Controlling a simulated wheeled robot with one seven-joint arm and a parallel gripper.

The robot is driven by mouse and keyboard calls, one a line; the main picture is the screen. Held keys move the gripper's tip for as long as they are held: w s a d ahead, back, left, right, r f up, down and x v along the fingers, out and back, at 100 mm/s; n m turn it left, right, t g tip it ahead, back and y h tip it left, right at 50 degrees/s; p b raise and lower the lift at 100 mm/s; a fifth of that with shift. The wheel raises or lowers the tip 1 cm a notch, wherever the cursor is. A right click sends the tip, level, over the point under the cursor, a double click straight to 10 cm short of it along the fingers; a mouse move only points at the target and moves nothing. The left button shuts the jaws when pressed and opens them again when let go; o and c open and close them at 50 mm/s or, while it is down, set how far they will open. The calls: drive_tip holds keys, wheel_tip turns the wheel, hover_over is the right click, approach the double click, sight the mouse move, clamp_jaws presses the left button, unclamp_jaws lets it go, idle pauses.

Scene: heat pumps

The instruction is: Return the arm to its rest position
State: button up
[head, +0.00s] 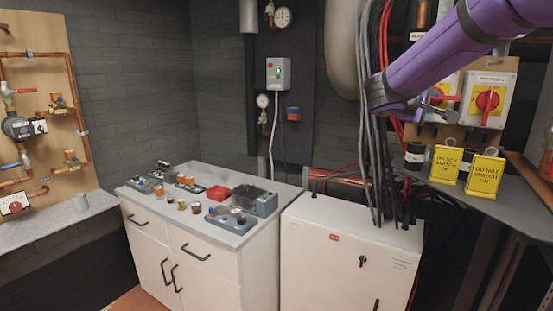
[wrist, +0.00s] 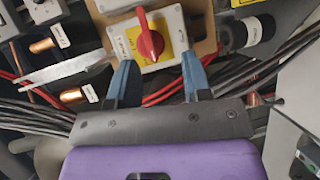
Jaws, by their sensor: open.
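My arm (head: 430,60) is purple and reaches in from the upper right in the head view. Its end lies in front of the cables and left of the red and yellow rotary switch (head: 487,101). In the wrist view my gripper (wrist: 160,75) shows two blue-grey fingers spread apart with nothing between them. The red switch handle (wrist: 149,35) on its yellow plate appears beyond and between the fingertips. I cannot tell the exact gap between fingers and switch. In the head view the fingers are hard to make out.
Two yellow "do not switch on" tags (head: 484,174) stand on the right shelf. Black cables (head: 378,170) run down into a white cabinet (head: 340,250). A counter (head: 240,235) with several small parts stands left of it. A pipe board (head: 45,120) is at far left. The floor in front shows little.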

drive_tip(key=s+f+m+g+y, duration=0.35)
drive_tip(key=s+y, duration=0.25)
drive_tip(key=s, duration=1.2)
drive_tip(key=s+a+f+y, duration=0.2)
drive_tip(key=s+a, duration=0.1)
drive_tip(key=s, duration=0.2)
drive_tip(key=s+a+f+m+y, duration=0.1)
drive_tip(key=s+a+f+y, duration=0.1)
drive_tip(key=s, duration=0.4)
drive_tip(key=s+a+f+m+t+y, duration=0.1)
drive_tip(key=s+a+f+y, duration=0.2)
drive_tip(key=s, duration=0.3)
drive_tip(key=shift+a+y, duration=0.5)
drive_tip(key=shift+a, duration=0.4)
